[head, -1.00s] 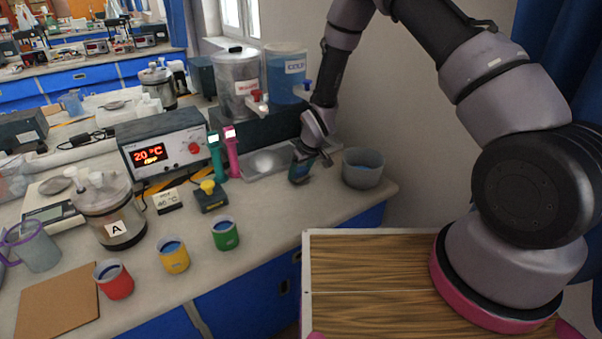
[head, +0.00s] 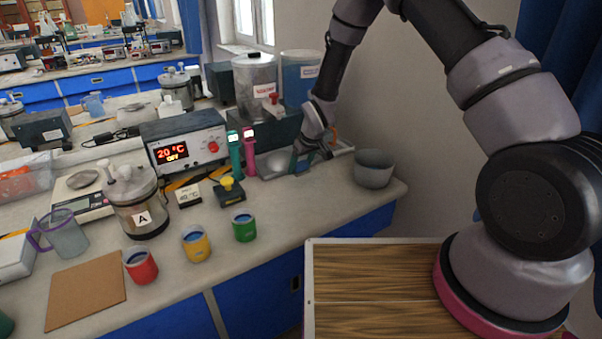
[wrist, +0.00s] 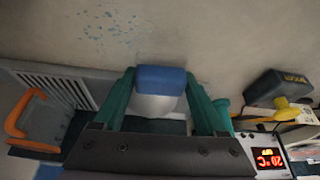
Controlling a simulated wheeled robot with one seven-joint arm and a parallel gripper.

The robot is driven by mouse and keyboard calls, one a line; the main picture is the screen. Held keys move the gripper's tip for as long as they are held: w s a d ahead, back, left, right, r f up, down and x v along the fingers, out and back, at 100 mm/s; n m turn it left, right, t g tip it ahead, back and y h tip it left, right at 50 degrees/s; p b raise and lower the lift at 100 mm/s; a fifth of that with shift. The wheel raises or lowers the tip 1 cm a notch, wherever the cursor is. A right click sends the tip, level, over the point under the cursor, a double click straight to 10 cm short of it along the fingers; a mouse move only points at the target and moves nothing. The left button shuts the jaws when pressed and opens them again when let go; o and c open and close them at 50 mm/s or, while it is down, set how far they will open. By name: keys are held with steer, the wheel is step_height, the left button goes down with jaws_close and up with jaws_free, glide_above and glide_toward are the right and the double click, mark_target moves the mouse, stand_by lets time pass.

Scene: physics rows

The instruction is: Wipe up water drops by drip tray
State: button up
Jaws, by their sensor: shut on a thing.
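My gripper (wrist: 162,100) is shut on a blue sponge (wrist: 160,76), held between its two green fingers. In the head view my gripper (head: 302,160) is low over the back of the bench, and the sponge cannot be made out there. Pale blue water drops (wrist: 115,28) are scattered on the bench in the wrist view, up and left of the sponge and apart from it. The slatted drip tray (wrist: 62,84) lies left of my gripper in the wrist view. In the head view my gripper partly hides the tray. I cannot tell whether the sponge touches the bench.
A grey bowl (head: 374,170) stands right of my gripper. Clear-walled dispensers (head: 256,84) stand behind. An orange handle (wrist: 22,115) is by the tray. Open bench lies in front.

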mark_target(301, 163)
steer(key=shift+r, duration=1.9)
